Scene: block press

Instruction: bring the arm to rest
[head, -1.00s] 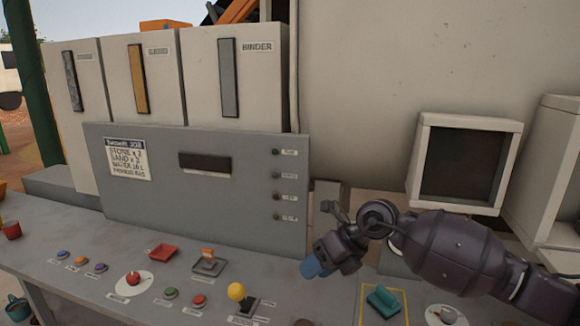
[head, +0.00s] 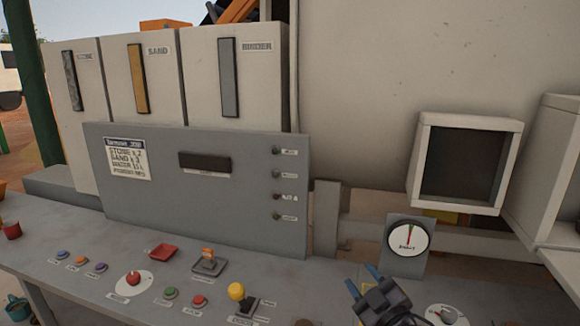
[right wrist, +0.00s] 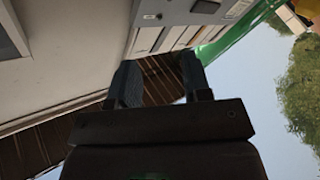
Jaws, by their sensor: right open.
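My right gripper (head: 366,282) is at the lower right of the head view, over the right part of the grey control desk (head: 75,222). Its blue-tipped fingers point up and stand apart with nothing between them. In the right wrist view the two dark fingers (right wrist: 158,82) are also apart and empty, with walls, sky and trees behind them. The right arm hides part of the desk's front right. My left gripper is not in view.
The desk carries a yellow-knobbed lever (head: 236,291), a red tray-like control (head: 163,252), a red knob (head: 133,278) and several buttons. A dial gauge (head: 408,238) stands at the right below a dark screen (head: 462,165). A grey panel (head: 240,215) rises behind.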

